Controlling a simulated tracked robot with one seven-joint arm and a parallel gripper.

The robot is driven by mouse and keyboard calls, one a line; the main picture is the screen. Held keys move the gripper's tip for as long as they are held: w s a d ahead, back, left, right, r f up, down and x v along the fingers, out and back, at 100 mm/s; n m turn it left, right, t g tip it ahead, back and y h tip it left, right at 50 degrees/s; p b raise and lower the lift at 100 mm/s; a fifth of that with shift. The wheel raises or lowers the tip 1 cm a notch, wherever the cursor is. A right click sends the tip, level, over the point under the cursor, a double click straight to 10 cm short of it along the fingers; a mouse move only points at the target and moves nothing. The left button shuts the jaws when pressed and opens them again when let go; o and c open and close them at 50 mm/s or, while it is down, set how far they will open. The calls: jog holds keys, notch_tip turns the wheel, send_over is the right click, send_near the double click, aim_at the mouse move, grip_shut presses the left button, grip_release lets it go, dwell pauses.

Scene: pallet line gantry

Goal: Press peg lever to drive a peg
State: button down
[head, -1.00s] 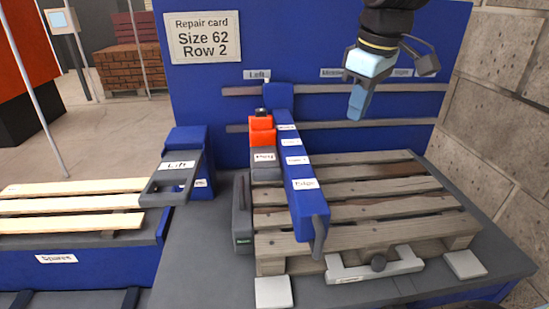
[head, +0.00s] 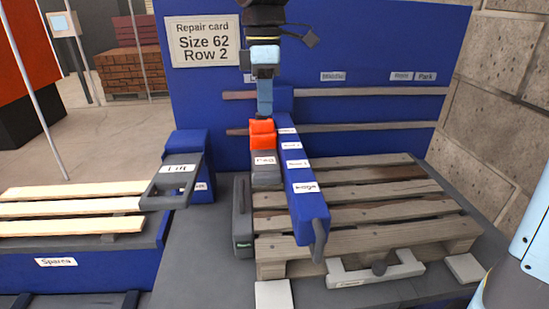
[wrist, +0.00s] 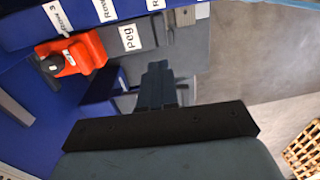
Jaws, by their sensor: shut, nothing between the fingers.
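The peg unit is a red block (head: 262,133) on a grey body (head: 265,172) labelled "Peg", at the left side of the blue beam (head: 303,190) marked with row labels and "Edge". In the wrist view the red block (wrist: 85,52) has a dark round knob (wrist: 52,62). My gripper (head: 265,112) is shut and empty, pointing down just above and behind the red block in the head view; I cannot tell whether it touches. The shut fingers also show in the wrist view (wrist: 158,72), apart from the red block.
The wooden pallet (head: 400,205) lies under the beam. A grey "Lift" handle (head: 172,185) stands to the left, beside the spare boards (head: 70,207). A blue back panel (head: 350,45) with rails and a repair card (head: 205,40) reading "Size 62 Row 2" rises behind.

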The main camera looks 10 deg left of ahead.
aim_at(267, 173)
jog(key=f, duration=0.9)
jog(key=s+f, duration=0.1)
jog(key=f, duration=0.4)
jog(key=shift+d, duration=0.15)
